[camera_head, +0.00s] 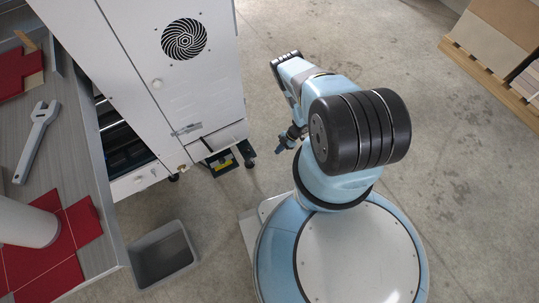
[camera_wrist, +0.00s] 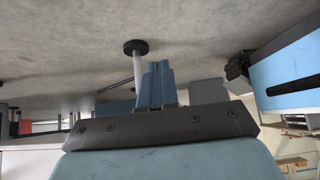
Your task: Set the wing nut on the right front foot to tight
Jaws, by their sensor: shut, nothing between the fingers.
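The white machine cabinet (camera_head: 150,85) stands at the upper left in the head view, with a small black foot (camera_head: 249,162) below its lower right corner. Another dark foot (camera_head: 174,178) is further left. In the wrist view a foot with a round black pad (camera_wrist: 136,46) and a pale stem (camera_wrist: 138,70) shows just beyond my gripper (camera_wrist: 157,66). I cannot tell which foot this is, and no wing nut can be made out. My gripper is shut and empty; in the head view it (camera_head: 280,149) is right of the cabinet's corner, apart from it.
A grey open bin (camera_head: 137,272) stands on the floor below the cabinet. A bench (camera_head: 70,150) at the left carries a wrench (camera_head: 38,135) and red sheets (camera_head: 45,262). A loaded pallet (camera_head: 480,68) is at the upper right. Floor between is clear.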

